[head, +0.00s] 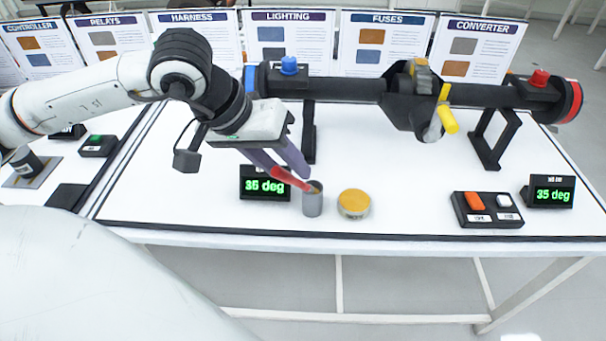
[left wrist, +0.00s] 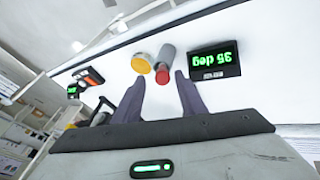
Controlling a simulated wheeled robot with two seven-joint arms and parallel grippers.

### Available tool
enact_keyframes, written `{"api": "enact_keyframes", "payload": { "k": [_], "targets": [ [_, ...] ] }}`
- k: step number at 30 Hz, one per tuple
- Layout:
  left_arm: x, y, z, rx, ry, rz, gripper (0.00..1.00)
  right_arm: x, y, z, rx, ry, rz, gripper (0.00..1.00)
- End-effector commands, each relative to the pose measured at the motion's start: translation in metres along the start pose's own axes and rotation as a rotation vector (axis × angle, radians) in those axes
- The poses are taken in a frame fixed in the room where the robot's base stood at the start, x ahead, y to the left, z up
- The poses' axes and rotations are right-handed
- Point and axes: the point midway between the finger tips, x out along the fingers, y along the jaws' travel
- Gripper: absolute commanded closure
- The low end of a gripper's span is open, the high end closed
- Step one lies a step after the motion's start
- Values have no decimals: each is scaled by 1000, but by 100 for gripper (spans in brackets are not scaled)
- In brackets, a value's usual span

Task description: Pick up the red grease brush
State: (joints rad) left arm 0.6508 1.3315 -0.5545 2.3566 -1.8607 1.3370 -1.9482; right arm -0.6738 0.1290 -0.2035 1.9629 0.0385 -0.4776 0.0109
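The red grease brush (head: 289,179) leans tilted in a small grey cup (head: 313,203), its handle pointing up and left toward my left gripper. In the left wrist view the round red end of the brush (left wrist: 162,76) shows in front of the cup (left wrist: 166,54). My left gripper (head: 284,166) has its two purple fingers spread, with the handle end between or just beyond their tips (left wrist: 164,88). I see a gap on both sides of the red end. The brush's lower end is hidden in the cup. My right gripper is not in view.
A yellow-topped tin (head: 354,203) stands right of the cup. A green-lit display (head: 265,185) stands just left of it. A long black shaft (head: 340,90) on stands runs behind. A switch box (head: 488,210) and second display (head: 549,192) sit at right. The middle tabletop is clear.

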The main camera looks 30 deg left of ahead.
Motion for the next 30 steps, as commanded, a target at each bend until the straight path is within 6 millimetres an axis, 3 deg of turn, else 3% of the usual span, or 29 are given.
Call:
{"api": "enact_keyframes", "payload": {
  "k": [18, 27, 30],
  "targets": [
    [74, -5, 5, -4, -4, 4, 62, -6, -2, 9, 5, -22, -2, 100],
    [80, -5, 5, -2, -1, 4, 62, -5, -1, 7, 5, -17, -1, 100],
    [79, -5, 5, -2, -2, 4, 78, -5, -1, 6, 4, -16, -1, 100]
  ]
}}
